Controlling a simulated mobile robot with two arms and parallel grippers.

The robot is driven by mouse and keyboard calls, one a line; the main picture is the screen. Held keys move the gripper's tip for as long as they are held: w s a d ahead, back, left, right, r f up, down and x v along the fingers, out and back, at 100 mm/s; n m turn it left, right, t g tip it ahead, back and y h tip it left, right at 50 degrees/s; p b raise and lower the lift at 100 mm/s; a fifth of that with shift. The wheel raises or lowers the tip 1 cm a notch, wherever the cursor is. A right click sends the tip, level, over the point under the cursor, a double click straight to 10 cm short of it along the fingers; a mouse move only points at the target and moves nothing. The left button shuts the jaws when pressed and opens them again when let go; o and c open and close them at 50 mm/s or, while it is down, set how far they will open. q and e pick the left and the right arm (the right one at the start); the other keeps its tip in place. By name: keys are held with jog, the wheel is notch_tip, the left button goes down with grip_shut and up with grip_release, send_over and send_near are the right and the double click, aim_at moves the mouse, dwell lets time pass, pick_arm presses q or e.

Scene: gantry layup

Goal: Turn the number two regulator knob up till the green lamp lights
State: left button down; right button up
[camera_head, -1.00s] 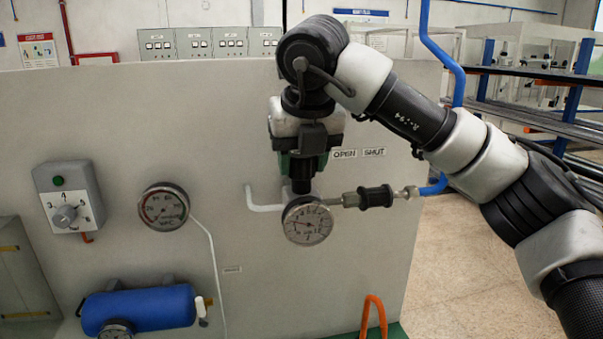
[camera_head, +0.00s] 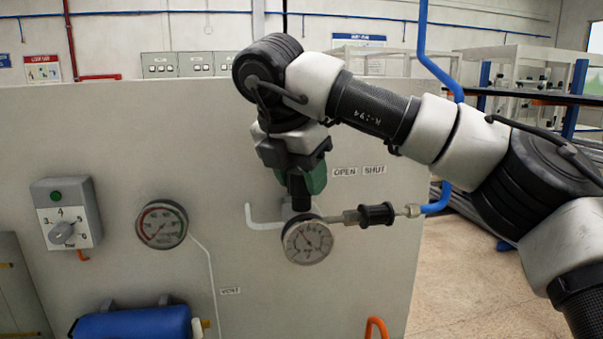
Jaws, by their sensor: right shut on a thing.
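My right gripper (camera_head: 301,204) reaches the grey panel from above, its black fingers pointing down just above a round white gauge (camera_head: 307,242). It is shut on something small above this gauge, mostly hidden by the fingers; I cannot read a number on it. A grey control box (camera_head: 66,214) at the left carries a green lamp (camera_head: 56,196) and a pointer knob (camera_head: 61,233) on a numbered scale. The lamp looks dark green; I cannot be sure whether it is lit. My left gripper is out of view.
A second gauge (camera_head: 162,224) with a red arc sits left of the held part. A black-sleeved fitting (camera_head: 376,215) joins a blue pipe (camera_head: 436,199) on the right. OPEN and SHUT labels (camera_head: 359,170) are beside the gripper. A blue cylinder (camera_head: 135,324) is low at left.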

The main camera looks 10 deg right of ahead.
jog(key=shift+r+m, duration=0.2)
jog(key=shift+m, duration=0.4)
jog(key=o, duration=0.9)
jog(key=shift+f, duration=0.15)
jog(key=shift+o, duration=0.2)
jog(key=p+v, duration=0.1)
jog(key=v, duration=1)
jog(key=shift+w, duration=0.25)
jog(key=shift+a+f, duration=0.1)
